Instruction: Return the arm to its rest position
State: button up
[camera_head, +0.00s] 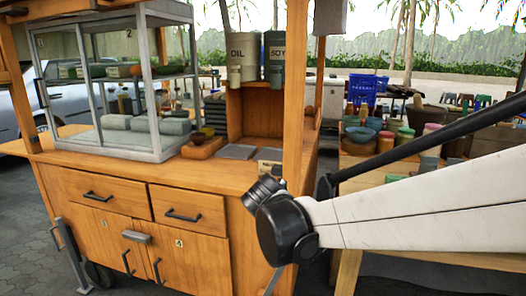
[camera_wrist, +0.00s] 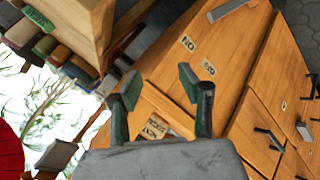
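My gripper (camera_wrist: 158,85) shows in the wrist view with its two green-and-black fingers spread apart and nothing between them. The wooden cart's front, with small labels, lies beyond the fingers and appears steeply tilted. In the head view my white arm reaches in from the right and ends at a dark joint in front of the cart's right front corner. The fingers cannot be made out there. The wooden food cart (camera_head: 130,178) stands left of the arm, with drawers and doors facing me.
On the cart stand a glass display case (camera_head: 115,85), OIL (camera_head: 243,58) and SOY (camera_head: 275,58) canisters, and a wooden tray (camera_head: 203,148) with small bowls. A table with jars and bowls (camera_head: 372,124) stands behind my arm. Paved floor is open at the lower left.

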jog(key=s+d+m+g+y, duration=0.1)
jog(key=s+d+m+y, duration=0.15)
jog(key=s+d, duration=0.75)
jog(key=s+d+m+y, duration=0.2)
jog(key=s+m, duration=0.2)
jog(key=s, duration=1.3)
notch_tip(320, 180, up, 18)
jog(key=p, duration=1.8)
